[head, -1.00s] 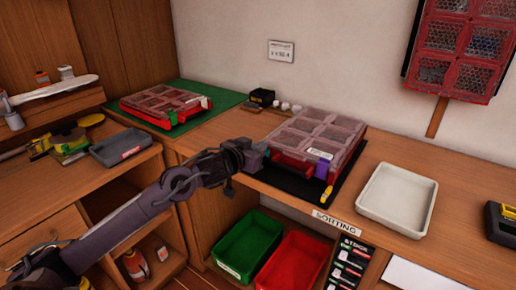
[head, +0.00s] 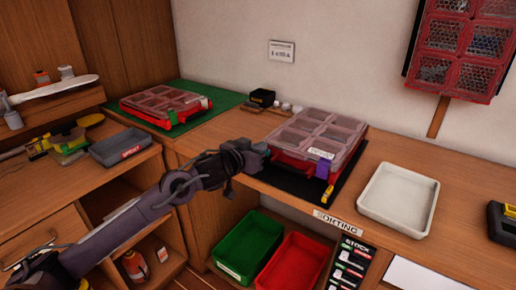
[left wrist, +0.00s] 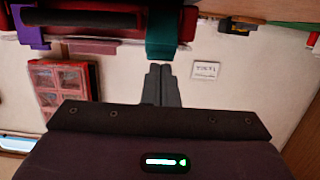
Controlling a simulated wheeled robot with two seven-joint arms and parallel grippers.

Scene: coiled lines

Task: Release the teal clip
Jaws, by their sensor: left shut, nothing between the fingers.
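The red case (head: 318,136) with a clear compartment lid stands on a dark mat at the bench's front edge. A purple clip (head: 323,169) is on its front; it also shows in the left wrist view (left wrist: 31,28). The teal clip (left wrist: 162,32) shows in the left wrist view on the case front; I cannot tell whether it is latched. In the head view I cannot make it out near my gripper. My left gripper (head: 264,149) is shut and empty; its fingertips (left wrist: 160,68) are at the teal clip's edge, contact unclear. My right gripper is not in view.
A white tray (head: 398,224) stands right of the case. A yellow-marked item (head: 327,193) lies at the mat's front. Green (head: 221,266) and red (head: 318,238) bins sit below the bench. A second red case (head: 206,103) lies on a green mat (head: 235,97) at the left.

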